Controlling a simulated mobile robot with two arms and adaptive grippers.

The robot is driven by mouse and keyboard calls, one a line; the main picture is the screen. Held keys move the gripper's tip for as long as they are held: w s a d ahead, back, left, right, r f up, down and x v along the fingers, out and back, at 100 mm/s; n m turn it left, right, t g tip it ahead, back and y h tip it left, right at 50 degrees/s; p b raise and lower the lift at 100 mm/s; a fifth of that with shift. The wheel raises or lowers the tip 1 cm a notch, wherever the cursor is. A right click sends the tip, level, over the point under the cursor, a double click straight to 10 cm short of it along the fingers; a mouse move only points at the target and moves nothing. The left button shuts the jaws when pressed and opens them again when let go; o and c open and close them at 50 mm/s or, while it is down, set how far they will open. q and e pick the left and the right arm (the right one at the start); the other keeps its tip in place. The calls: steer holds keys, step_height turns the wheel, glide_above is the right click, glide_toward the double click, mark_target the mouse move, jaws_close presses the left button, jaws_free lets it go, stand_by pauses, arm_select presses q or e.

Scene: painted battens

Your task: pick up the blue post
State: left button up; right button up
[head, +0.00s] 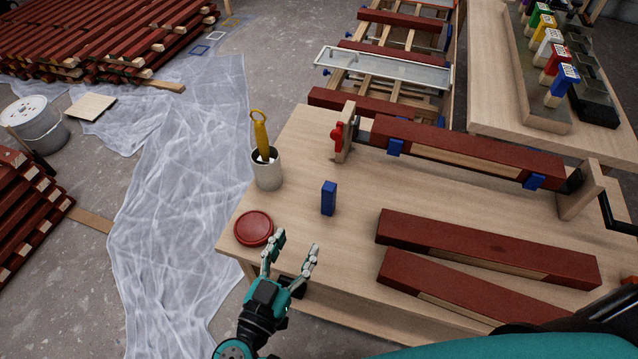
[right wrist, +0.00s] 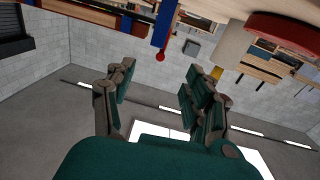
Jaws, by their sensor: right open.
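The blue post (head: 328,198) is a small block standing upright on the wooden workbench (head: 300,150), near its left end. My right gripper (head: 294,247) is open and empty, with its fingers over the bench's front edge. It is nearer the front than the post and a little to its left, apart from it. In the right wrist view, which is upside down, the blue post (right wrist: 162,24) shows at the top, beyond the open fingers of my right gripper (right wrist: 158,76). My left gripper is not in view.
A red round lid (head: 254,228) lies just left of my right gripper. A cup (head: 267,170) with a yellow-handled tool stands behind it. Red battens (head: 485,245) lie to the right; a clamped batten (head: 470,147) lies behind. Bare bench surrounds the post.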

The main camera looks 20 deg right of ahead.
glide_toward(327, 192)
steer(key=shift+p+x, duration=0.45)
steer(key=shift+x, duration=0.4)
steer(key=x, duration=0.2)
steer(key=shift+w+d+r, duration=0.1)
steer(key=shift+w+d, duration=0.1)
steer(key=shift+w, duration=0.2)
steer(key=shift+w+d, duration=0.35)
steer(key=shift+w, duration=0.05)
steer(key=shift+w+d, duration=0.25)
steer(key=x, duration=0.4)
steer(key=shift+w+d+p, duration=0.2)
steer(key=shift+w+p, duration=0.1)
steer(key=shift+p, duration=0.1)
steer(key=shift+w+d, duration=0.1)
steer(key=shift+w, duration=0.05)
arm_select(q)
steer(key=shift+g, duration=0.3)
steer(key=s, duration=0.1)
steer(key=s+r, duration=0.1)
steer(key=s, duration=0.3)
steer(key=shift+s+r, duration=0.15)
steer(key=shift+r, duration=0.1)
arm_select(e)
steer(key=shift+c, duration=0.4)
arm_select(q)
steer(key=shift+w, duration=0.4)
arm_select(e)
jaws_close()
